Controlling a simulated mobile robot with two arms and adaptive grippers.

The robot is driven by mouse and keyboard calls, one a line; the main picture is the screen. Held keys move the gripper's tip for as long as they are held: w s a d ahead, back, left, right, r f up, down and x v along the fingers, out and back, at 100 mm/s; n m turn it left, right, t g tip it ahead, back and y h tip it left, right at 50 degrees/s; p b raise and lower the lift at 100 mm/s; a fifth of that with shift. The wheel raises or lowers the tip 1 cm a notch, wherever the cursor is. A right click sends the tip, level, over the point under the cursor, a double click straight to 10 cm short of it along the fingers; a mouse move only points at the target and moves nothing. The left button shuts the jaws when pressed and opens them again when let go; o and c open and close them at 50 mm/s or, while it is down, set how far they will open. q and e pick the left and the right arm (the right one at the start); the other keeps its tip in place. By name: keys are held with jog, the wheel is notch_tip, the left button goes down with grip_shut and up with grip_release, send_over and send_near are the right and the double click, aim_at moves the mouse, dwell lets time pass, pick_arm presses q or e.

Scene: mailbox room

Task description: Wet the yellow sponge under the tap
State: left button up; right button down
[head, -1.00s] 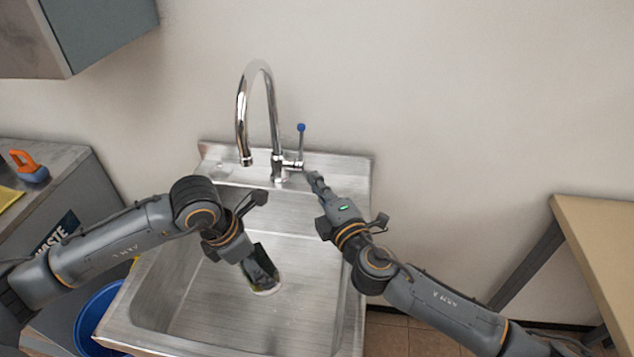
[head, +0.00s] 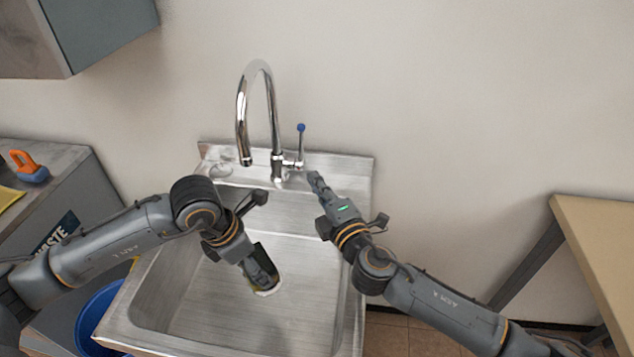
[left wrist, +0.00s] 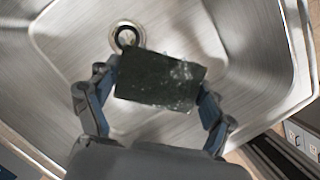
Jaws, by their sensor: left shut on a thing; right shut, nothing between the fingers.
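The sponge shows mostly as a dark green slab (left wrist: 160,80) with pale, water-like specks in the left wrist view. Only a thin yellowish edge (head: 265,292) shows in the head view. My left gripper (head: 262,272) is shut on it, low in the sink basin (head: 200,300). The tap (head: 262,72) arches above and behind this gripper; I cannot make out a stream. Its lever with a blue knob (head: 301,128) stands upright. My right gripper (head: 314,177) is shut and empty, just below and right of the lever's base.
The drain (left wrist: 126,36) lies beyond the sponge in the left wrist view. A blue bin (head: 95,318) stands left of the sink, by a counter with an orange-handled item (head: 28,166). A tan table (head: 595,225) is at right; a cabinet (head: 80,35) hangs upper left.

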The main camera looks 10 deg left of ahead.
aim_at(255, 281)
pick_arm(q)
jog(key=shift+s+d+r+p, duration=0.15)
jog(key=shift+s+r+p, duration=0.25)
jog(key=shift+s+r, duration=0.75)
jog(key=shift+s+d+r+p, duration=0.15)
jog(key=shift+s+r+p, duration=0.2)
jog(key=shift+s+r, duration=0.75)
jog(key=shift+s+f, duration=0.2)
jog(key=shift+f, duration=0.05)
